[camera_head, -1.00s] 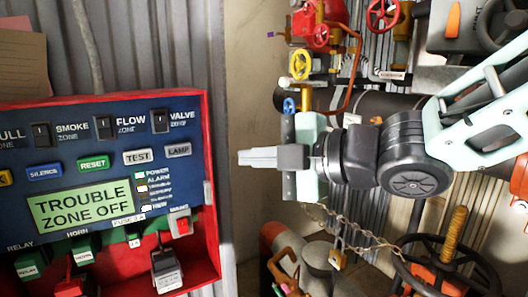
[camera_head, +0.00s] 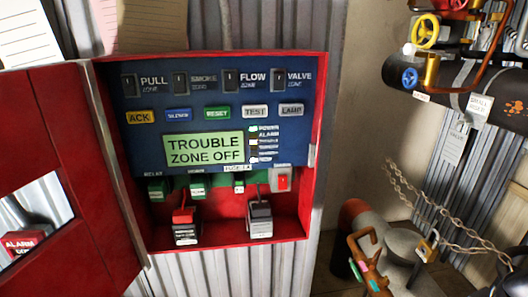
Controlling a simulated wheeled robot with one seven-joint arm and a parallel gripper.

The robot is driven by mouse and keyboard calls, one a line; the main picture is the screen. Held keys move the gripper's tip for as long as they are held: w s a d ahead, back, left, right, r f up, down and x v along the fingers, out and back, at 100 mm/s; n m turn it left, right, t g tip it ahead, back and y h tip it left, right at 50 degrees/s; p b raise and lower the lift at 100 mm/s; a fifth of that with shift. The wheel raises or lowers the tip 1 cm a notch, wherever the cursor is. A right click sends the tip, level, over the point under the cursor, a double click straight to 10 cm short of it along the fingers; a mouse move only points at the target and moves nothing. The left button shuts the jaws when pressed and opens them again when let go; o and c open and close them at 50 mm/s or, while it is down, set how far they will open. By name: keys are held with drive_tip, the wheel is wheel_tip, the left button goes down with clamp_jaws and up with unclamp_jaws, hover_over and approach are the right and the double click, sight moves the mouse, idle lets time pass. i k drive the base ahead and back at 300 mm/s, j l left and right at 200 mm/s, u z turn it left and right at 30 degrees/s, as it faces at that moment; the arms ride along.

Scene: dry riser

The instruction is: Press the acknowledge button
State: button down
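The acknowledge button, a yellow button marked ACK (camera_head: 140,117), is at the left end of the button row on the blue panel (camera_head: 190,98) in the head view. To its right in the row are the blue SILENCE, green RESET, TEST and LAMP buttons. The green display (camera_head: 204,148) below reads "TROUBLE ZONE OFF". The panel sits in a red box (camera_head: 222,250) whose door stands open to the left. My gripper is not in view, and nothing covers the yellow button.
The open red door (camera_head: 60,160) projects at the left of the box. Two batteries (camera_head: 260,218) stand in the box's bottom. Pipes, valves and a chain (camera_head: 440,225) with a padlock (camera_head: 427,246) crowd the right side.

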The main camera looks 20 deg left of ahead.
sight(141, 117)
drive_tip(key=u, duration=1.15)
